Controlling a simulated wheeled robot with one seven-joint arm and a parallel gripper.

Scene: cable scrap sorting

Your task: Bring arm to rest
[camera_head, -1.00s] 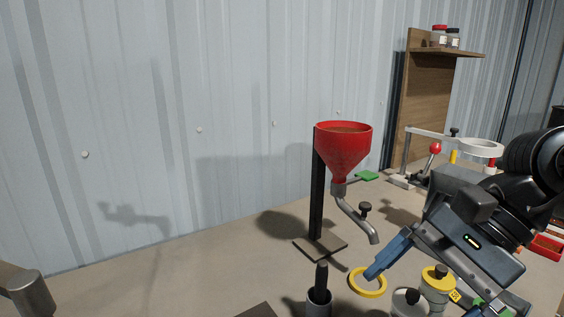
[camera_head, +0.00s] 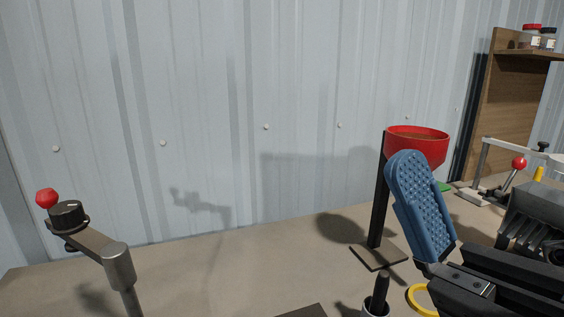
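My gripper (camera_head: 422,205) is at the right of the head view, raised in front of the red funnel (camera_head: 420,133). One blue textured finger pad shows face-on; a second finger cannot be made out, so its opening cannot be told. No object shows at the pad. My arm's dark body runs off the right edge.
The red funnel sits on a dark post with a flat base (camera_head: 378,257). A yellow ring (camera_head: 421,300) and a grey cup (camera_head: 376,307) lie near the bottom edge. A lever with a red knob (camera_head: 46,198) stands at left. A wooden shelf (camera_head: 495,110) is at right. The middle of the bench is clear.

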